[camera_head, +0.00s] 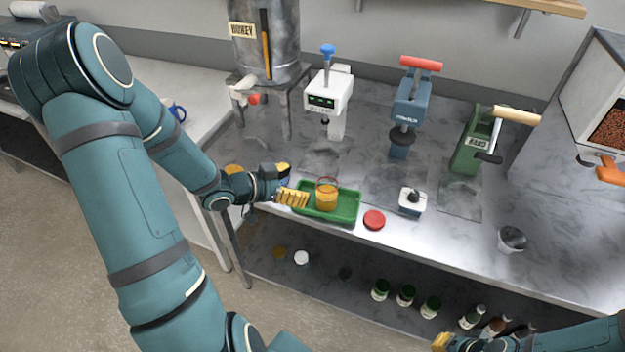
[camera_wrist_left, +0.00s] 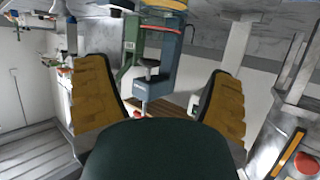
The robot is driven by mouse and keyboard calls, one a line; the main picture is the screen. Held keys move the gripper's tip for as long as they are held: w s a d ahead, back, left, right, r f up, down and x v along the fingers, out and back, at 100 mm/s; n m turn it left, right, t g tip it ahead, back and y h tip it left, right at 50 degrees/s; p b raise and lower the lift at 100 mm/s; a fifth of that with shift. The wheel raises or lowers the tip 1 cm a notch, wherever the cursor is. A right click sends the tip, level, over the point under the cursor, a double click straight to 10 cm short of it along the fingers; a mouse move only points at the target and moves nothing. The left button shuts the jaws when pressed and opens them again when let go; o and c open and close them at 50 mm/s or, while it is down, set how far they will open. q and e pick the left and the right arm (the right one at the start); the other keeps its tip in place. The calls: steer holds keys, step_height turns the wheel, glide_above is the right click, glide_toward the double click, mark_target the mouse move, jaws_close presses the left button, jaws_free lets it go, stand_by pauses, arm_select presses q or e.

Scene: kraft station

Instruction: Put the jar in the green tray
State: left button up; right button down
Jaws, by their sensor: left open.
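The jar (camera_head: 326,196) is clear glass with orange contents. It stands upright inside the green tray (camera_head: 351,217), near the tray's middle, on the front part of the counter. My left gripper (camera_head: 289,184) is at the tray's left end, with its yellow fingers pointing toward the jar. In the left wrist view its fingers (camera_wrist_left: 160,95) are wide apart with nothing between them. The jar does not show clearly in that view. Only part of my right gripper (camera_head: 441,342) shows at the bottom right edge, and its finger opening is unclear.
A red lid (camera_head: 374,219) lies right of the tray. A small white device (camera_head: 411,201) and a grey cup (camera_head: 511,239) stand farther right. White, blue and green presses line the back, beside a honey tank (camera_head: 268,45). Several bottles (camera_head: 406,296) stand on the lower shelf.

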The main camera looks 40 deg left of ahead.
arm_select(q)
steer(key=shift+v, duration=1.1)
steer(key=shift+s, duration=0.1)
